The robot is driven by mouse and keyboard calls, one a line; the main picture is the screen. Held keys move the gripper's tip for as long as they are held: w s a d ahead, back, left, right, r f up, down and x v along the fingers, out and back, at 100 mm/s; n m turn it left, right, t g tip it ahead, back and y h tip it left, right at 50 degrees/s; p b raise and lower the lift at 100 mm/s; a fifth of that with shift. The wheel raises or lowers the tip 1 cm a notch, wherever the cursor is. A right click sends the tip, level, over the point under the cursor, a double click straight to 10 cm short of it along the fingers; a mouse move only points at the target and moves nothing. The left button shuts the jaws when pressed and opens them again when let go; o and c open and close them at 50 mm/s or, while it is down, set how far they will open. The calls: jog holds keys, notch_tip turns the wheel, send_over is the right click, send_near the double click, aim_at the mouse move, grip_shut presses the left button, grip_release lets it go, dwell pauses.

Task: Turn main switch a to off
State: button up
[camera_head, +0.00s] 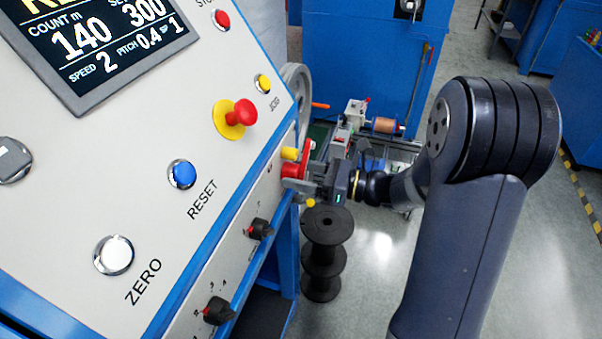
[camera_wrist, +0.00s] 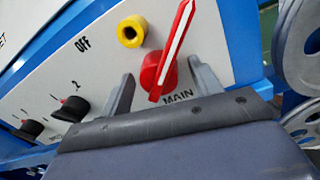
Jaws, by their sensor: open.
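The main switch (camera_wrist: 171,62) is a red round knob with a long red handle bearing a white stripe, on the light panel above the word MAIN. In the wrist view its handle slants from lower left to upper right. The word OFF (camera_wrist: 82,45) is printed to the left of it. The red switch also shows in the head view (camera_head: 290,171), partly covered. My gripper (camera_wrist: 161,72) is open, one finger on each side of the knob. I cannot tell whether the fingers touch it. In the head view my gripper (camera_head: 312,184) is at the panel's right end.
A yellow round part (camera_wrist: 131,31) with a dark centre sits beside the switch. Black selector knobs (camera_head: 260,229) are further along the panel. A red and yellow emergency button (camera_head: 235,117) is on the sloped face above. Black spools (camera_head: 327,225) stand on the floor below.

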grip_shut()
dwell(0.6)
